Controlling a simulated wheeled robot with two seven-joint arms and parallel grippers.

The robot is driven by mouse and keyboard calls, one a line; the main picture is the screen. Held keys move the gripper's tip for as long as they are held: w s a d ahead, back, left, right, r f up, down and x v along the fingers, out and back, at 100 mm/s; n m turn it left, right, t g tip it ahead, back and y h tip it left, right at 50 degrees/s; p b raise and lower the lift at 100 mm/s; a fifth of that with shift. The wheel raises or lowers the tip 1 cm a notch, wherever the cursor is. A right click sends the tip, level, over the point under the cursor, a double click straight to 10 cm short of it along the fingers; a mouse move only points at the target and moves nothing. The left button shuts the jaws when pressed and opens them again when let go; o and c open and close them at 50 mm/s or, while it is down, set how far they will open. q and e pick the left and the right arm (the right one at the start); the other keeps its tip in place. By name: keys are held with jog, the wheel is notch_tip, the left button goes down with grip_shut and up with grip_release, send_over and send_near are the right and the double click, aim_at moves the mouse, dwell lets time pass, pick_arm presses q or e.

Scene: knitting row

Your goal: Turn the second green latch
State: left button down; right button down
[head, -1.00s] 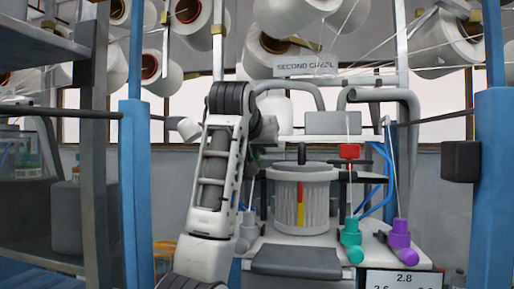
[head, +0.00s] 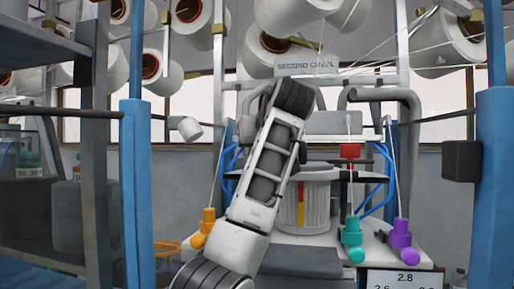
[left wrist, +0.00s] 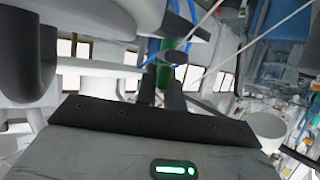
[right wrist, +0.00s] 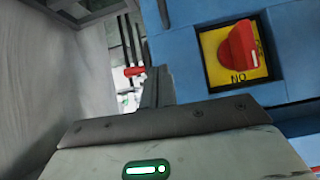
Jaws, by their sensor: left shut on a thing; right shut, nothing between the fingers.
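The green latch (left wrist: 163,76) shows in the left wrist view as a small green part at the fingertips. My left gripper (left wrist: 163,90) is shut on it, with its two dark fingers on either side. A dark round end (left wrist: 176,57) sits just beyond. In the head view my left arm leans across the machine, and the gripper and the latch are hidden behind it. My right gripper (right wrist: 155,88) is shut and empty in the right wrist view, beside a blue panel; it is not in the head view.
A sign reading SECOND (head: 306,65) hangs above the machine. A ribbed drum (head: 318,205), a red block (head: 350,151), and orange (head: 204,228), teal (head: 352,239) and purple (head: 400,238) parts surround the arm. A red rotary switch (right wrist: 238,48) is near my right gripper.

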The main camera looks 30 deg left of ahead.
pick_arm(q)
jog(key=shift+n+g+y, duration=0.4)
jog(key=shift+n+y, duration=0.2)
jog(key=c, duration=1.5)
grip_release()
pick_arm(e)
jog(key=shift+d, duration=0.1)
